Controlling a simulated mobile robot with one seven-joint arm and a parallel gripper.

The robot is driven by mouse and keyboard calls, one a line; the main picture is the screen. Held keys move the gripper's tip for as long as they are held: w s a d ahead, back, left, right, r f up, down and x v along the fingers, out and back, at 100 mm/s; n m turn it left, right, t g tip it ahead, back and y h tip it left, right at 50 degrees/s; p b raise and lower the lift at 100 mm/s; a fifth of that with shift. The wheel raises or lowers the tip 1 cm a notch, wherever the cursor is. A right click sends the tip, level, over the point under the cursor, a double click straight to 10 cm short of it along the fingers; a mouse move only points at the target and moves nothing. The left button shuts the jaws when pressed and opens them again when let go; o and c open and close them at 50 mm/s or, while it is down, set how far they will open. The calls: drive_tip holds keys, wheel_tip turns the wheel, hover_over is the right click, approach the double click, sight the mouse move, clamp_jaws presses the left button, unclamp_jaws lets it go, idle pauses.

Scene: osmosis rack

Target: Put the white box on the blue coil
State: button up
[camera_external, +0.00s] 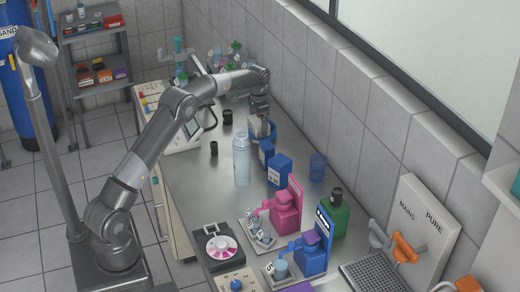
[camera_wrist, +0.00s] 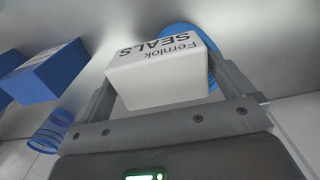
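The white box (camera_wrist: 160,75), marked "Fernlok SEALS", sits between the two fingers of my gripper (camera_wrist: 165,90) in the wrist view, with the fingers against its sides. The blue coil (camera_wrist: 190,34) shows behind the box, partly hidden by it. In the external view, my gripper (camera_external: 260,106) points down near the back wall, with the white box (camera_external: 257,125) just below it. The blue coil (camera_external: 271,134) shows around the box's lower edge. I cannot tell whether the box touches the coil.
Two blue boxes (camera_external: 279,171) (camera_external: 266,151) and a clear bottle (camera_external: 242,160) stand close in front of the coil. A blue mesh cup (camera_external: 317,168) stands near the wall. Black cylinders (camera_external: 227,117) are to the left. The tiled wall is close on the right.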

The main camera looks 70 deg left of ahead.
sight(258, 120)
drive_tip(key=shift+r, duration=0.1)
wheel_tip(258, 120, up, 11)
drive_tip(key=s+d+r+t, duration=0.1)
drive_tip(key=s+d+r, duration=0.3)
drive_tip(key=d+r, duration=0.6)
drive_tip(key=s+d+r+t, duration=0.2)
drive_tip(key=s+d+r, duration=0.4)
drive_tip(key=s+d, duration=0.55)
drive_tip(key=s+d+f+t, duration=0.1)
drive_tip(key=s+d+f, duration=0.2)
drive_tip(key=s, duration=0.5)
drive_tip(key=s+d+f, duration=0.4)
drive_tip(key=s+d, duration=0.2)
drive_tip(key=s, duration=0.3)
drive_tip(key=s+d+f+t, duration=0.1)
drive_tip(key=s+d+f, duration=0.3)
drive_tip(key=s, duration=0.5)
drive_tip(key=shift+s+d+t, duration=0.15)
drive_tip(key=shift+d+t, duration=0.1)
drive_tip(key=shift+t, duration=0.05)
